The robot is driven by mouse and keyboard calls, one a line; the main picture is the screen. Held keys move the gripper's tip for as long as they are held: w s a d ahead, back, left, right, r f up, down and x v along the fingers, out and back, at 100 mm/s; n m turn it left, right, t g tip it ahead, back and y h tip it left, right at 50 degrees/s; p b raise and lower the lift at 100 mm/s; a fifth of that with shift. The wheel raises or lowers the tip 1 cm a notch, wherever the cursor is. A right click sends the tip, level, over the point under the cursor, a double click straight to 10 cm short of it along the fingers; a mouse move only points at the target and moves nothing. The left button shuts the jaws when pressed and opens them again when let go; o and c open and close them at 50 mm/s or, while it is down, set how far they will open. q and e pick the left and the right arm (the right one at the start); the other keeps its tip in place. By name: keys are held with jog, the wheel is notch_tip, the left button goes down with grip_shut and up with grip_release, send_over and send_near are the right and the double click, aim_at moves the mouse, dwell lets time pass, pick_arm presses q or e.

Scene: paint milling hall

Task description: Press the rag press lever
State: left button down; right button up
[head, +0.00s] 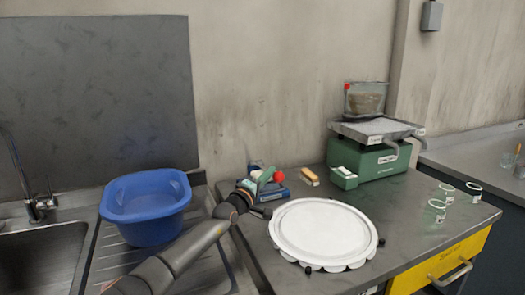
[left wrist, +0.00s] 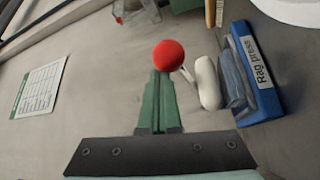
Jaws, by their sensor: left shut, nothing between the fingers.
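The rag press has a blue base (left wrist: 257,75) with a "Rag press" label in the left wrist view, and this base (head: 274,193) is partly hidden behind my arm in the head view. Its lever ends in a red ball knob (left wrist: 168,55), on a thin rod beside a white roller (left wrist: 207,83). The knob (head: 279,176) also shows in the head view. My left gripper (left wrist: 158,78) is shut and empty, its green fingertips close to the knob; I cannot tell whether they touch it. In the head view my left gripper (head: 265,179) is left of the knob. My right gripper is not in view.
A large white round plate (head: 322,228) lies in front of the press. A brush (head: 310,177), a small green box (head: 343,178) and a green scale (head: 375,157) stand to the right, with glass cups (head: 437,210) further right. A blue basin (head: 147,205) stands left by the sink.

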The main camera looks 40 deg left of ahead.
pick_arm(q)
jog(key=shift+d+f, duration=0.15)
jog(key=shift+f, duration=0.55)
jog(key=shift+d+f, duration=0.1)
jog(key=shift+f, duration=0.6)
jog(key=shift+s+f, duration=0.1)
jog(key=shift+f, duration=0.2)
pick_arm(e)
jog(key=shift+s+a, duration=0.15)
pick_arm(q)
jog(key=shift+d+f, duration=0.15)
jog(key=shift+f, duration=0.1)
jog(key=shift+s+d+f+p, duration=0.1)
jog(key=shift+s+p, duration=0.2)
jog(key=shift+s, duration=0.2)
jog(key=s+p, duration=0.1)
jog(key=s, duration=0.2)
jog(key=s+p, duration=0.1)
jog(key=s, duration=0.5)
jog(key=shift+s+d+f+p, duration=0.2)
jog(key=shift+s+d+p, duration=0.15)
jog(key=shift+s+p, duration=0.05)
jog(key=shift+s, duration=0.75)
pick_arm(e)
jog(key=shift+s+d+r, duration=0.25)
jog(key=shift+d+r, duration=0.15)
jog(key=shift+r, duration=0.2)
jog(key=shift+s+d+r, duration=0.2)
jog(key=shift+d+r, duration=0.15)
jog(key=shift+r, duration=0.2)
